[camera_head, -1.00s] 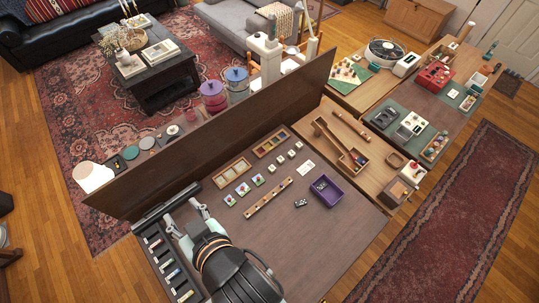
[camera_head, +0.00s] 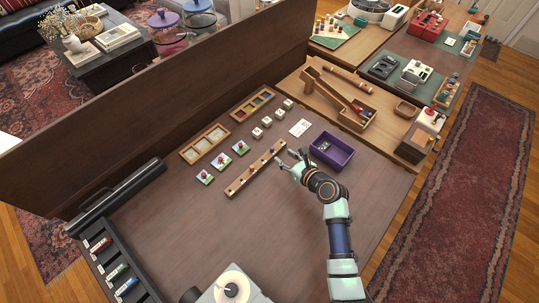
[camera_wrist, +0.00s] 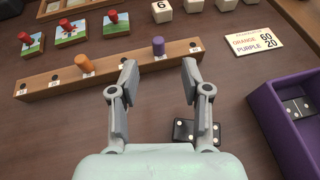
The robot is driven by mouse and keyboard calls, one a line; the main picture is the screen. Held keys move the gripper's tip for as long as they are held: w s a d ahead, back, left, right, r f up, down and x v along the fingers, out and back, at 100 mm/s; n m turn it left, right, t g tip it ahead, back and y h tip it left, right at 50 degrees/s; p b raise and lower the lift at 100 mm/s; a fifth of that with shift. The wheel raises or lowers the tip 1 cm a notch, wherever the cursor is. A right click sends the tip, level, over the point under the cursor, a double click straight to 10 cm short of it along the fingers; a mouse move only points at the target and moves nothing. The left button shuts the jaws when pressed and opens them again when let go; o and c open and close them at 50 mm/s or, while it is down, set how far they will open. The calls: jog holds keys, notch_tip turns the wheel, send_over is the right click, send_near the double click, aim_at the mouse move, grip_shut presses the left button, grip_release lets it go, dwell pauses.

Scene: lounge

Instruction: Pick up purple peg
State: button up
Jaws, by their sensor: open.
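The purple peg (camera_wrist: 158,46) stands upright in the long wooden peg board (camera_wrist: 116,72), near its right end in the wrist view. An orange peg (camera_wrist: 86,63) stands in the same board to its left. In the head view the peg board (camera_head: 248,177) lies mid-table. My gripper (camera_wrist: 158,75) is open and empty, its two fingers apart, with the purple peg ahead of them and between their lines. In the head view my gripper (camera_head: 286,162) is just right of the board's right end.
A purple tray (camera_head: 331,151) with dominoes is right of my gripper. A black domino (camera_wrist: 197,131) lies below the right finger. A printed card (camera_wrist: 254,40), white number cubes (camera_wrist: 193,5) and several small picture tiles with red pegs (camera_wrist: 72,33) lie beyond the board.

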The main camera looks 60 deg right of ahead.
aim_at(274, 149)
jog(key=b+x, duration=0.1)
jog(key=x, duration=0.1)
jog(key=shift+w+d+f, duration=0.1)
jog(key=shift+w+d, duration=0.05)
jog(key=shift+w, duration=0.15)
jog(key=b+x, duration=0.3)
jog(key=x, duration=0.2)
jog(key=shift+c, duration=0.2)
jog(key=c, duration=0.8)
